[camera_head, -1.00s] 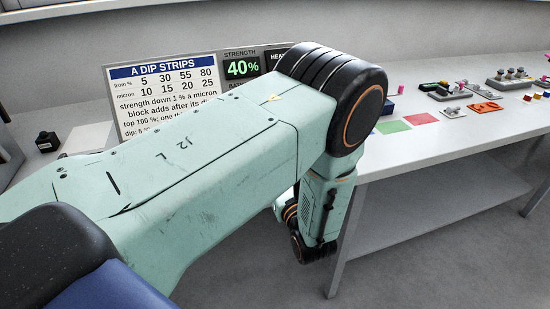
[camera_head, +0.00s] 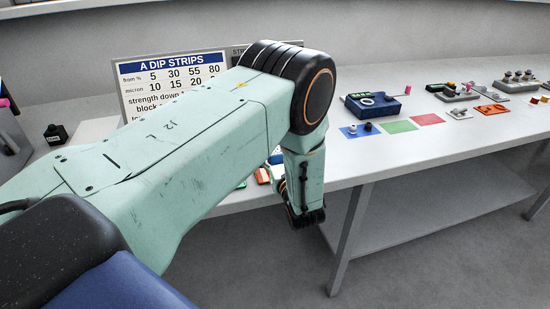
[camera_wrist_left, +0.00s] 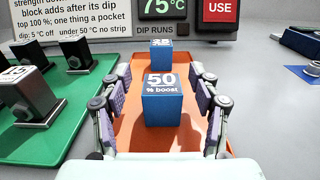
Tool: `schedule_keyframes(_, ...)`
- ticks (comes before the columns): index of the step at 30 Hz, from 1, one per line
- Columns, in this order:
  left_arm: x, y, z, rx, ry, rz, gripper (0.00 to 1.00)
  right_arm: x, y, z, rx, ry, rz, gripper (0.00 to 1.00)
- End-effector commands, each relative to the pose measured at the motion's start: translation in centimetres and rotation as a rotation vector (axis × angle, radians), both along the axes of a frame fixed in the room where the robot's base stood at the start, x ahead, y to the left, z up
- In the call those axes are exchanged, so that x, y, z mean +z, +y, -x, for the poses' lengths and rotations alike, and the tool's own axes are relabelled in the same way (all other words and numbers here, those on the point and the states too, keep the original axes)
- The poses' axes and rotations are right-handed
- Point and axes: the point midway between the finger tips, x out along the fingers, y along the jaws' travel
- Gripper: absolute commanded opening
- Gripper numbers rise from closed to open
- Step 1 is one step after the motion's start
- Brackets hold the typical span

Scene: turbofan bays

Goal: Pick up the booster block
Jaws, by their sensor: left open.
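The booster block (camera_wrist_left: 162,100), a blue block marked "50 % boost", stands upright on an orange tray (camera_wrist_left: 134,135) in the left wrist view. My left gripper (camera_wrist_left: 157,82) is open, with one finger on each side of the block. A gap shows between the block and the fingers. A second, smaller-looking blue block (camera_wrist_left: 161,54) stands farther back on the same tray, its top number seeming to read 25. In the head view my left arm hides most of this area, and a bit of the orange tray (camera_head: 263,175) shows behind it. My right gripper is not in view.
A green tray (camera_wrist_left: 70,120) with several dark, metal-tipped pieces lies left of the orange tray. A display (camera_wrist_left: 164,10) reading 75° stands behind. Farther right are a blue device (camera_head: 377,107), blue, green (camera_head: 398,126) and red mats, and several small parts.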

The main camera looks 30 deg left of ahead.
Motion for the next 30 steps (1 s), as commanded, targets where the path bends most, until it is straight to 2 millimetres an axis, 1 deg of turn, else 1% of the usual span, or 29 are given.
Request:
schedule_keyframes(1, -0.01, -0.04, -0.06, 0.000, 0.000, 0.000, 0.61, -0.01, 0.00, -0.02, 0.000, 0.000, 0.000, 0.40)
schedule_keyframes(2, -0.01, -0.06, -0.10, -0.001, 0.000, 0.000, 0.59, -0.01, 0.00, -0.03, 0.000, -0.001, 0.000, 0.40)
schedule_keyframes(22, -0.05, -0.07, -0.06, 0.000, 0.001, 0.001, 0.02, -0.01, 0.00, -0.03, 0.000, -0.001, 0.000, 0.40)
schedule_keyframes(28, -0.03, -0.06, -0.04, 0.000, 0.001, 0.001, 0.01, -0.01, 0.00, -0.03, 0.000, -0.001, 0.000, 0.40)
schedule_keyframes(30, 0.28, -0.07, -0.06, 0.000, 0.001, 0.001, 0.01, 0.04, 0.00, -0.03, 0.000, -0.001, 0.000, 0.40)
